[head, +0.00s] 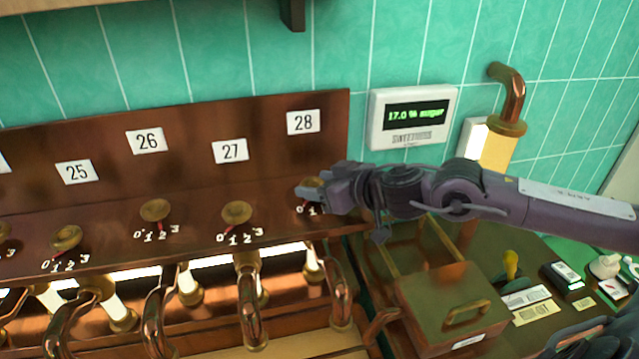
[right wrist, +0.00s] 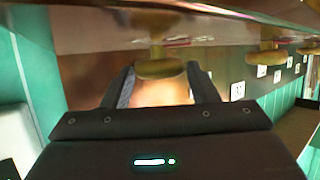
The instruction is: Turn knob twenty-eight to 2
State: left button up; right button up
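Knob twenty-eight (head: 313,183) is a brass knob on the copper panel below the white label 28 (head: 303,123). My right gripper (head: 320,196) is at this knob and hides most of it and part of its scale; only 0 and 1 show, so its setting cannot be read. In the right wrist view the knob (right wrist: 160,67) sits between the tips of my two spread fingers (right wrist: 162,78). Gaps show on both sides, so the gripper is open around it, not clamped. My left gripper is not in view.
Knob 27 (head: 237,213) and knob 26 (head: 155,210) stand to the left. Copper pipes (head: 250,300) run below the panel. A display (head: 413,117) reads 17.0 % sugar. A copper box with a handle (head: 450,305) stands below my right arm.

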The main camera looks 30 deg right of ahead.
jog(key=c, duration=0.5)
jog(key=shift+c, duration=0.2)
jog(key=shift+d+r+n+g+y+p, duration=0.15)
jog(key=shift+n+g+y+p, duration=0.25)
jog(key=shift+n+y+p, duration=0.35)
jog(key=shift+w+d+n+g+y+p, duration=0.1)
jog(key=shift+n+g+y+p, duration=0.25)
jog(key=shift+n+y, duration=0.3)
jog(key=shift+w+d+n+g+y+p, duration=0.1)
jog(key=shift+n+g+y+p, duration=0.2)
jog(key=shift+n+y, duration=0.25)
jog(key=n+g+y, duration=0.2)
jog(key=n+g, duration=0.1)
jog(key=n+g+y+p, duration=0.1)
jog(key=n+y, duration=0.1)
jog(key=shift+w+d+r+g, duration=0.1)
jog(key=shift+w+d+g, duration=0.05)
jog(key=shift+w+g, duration=0.15)
jog(key=shift+w+n+g+y, duration=0.15)
jog(key=shift+n+g+y, duration=0.3)
jog(key=shift+n+g, duration=1)
jog(key=shift+f+g, duration=0.25)
jog(key=shift+g, duration=0.05)
